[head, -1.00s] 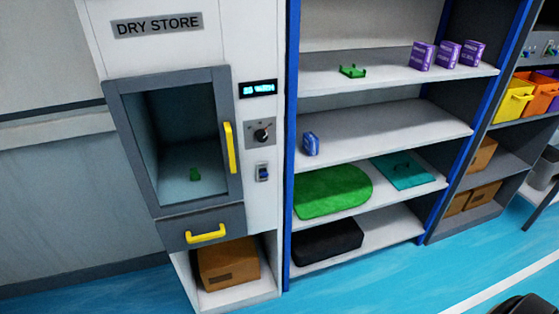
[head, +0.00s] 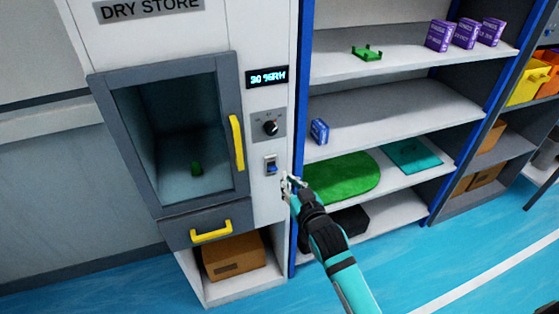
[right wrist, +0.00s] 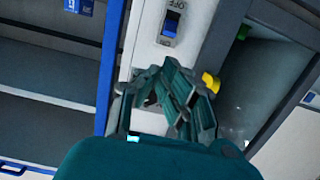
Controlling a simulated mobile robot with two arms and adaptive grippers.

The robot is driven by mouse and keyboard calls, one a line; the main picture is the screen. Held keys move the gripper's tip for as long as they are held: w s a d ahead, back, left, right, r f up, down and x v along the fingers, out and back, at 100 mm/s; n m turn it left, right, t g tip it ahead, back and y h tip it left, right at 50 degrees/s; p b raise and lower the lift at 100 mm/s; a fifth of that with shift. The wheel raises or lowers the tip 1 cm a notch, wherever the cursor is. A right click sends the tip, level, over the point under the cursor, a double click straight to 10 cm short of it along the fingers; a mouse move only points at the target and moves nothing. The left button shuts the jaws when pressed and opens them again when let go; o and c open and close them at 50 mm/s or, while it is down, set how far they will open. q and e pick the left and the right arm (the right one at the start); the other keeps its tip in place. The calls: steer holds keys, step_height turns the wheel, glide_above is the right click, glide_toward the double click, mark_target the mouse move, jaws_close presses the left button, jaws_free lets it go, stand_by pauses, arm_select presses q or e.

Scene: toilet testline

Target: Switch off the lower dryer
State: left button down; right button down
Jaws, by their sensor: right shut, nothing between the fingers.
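The dry store cabinet (head: 273,210) stands left of the shelves, with a lit display (head: 267,78) reading about 30 %RH. Below the display are a round knob (head: 270,128) and a blue rocker switch (head: 271,167). The switch also shows in the right wrist view (right wrist: 170,25), with "OFF" lettering at one end of its plate. My right gripper (head: 287,182) is shut and empty, just below and right of the switch in the head view. In the right wrist view the fingers (right wrist: 172,75) appear apart from the switch. My left gripper is not in view.
The cabinet's glass door has a yellow handle (head: 237,143) left of the switch; a drawer has another yellow handle (head: 211,231). A blue shelf post (head: 303,90) stands close right of the panel. Shelves hold boxes and a green mat (head: 340,180). The blue floor in front looks clear.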

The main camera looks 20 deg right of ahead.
mark_target(273, 169)
steer(key=w, duration=0.3)
steer(key=w+f+p, duration=0.1)
steer(key=w, duration=0.6)
steer(key=shift+a+f+p, duration=0.2)
steer(key=shift+f+p, duration=0.15)
steer(key=shift+p, duration=0.05)
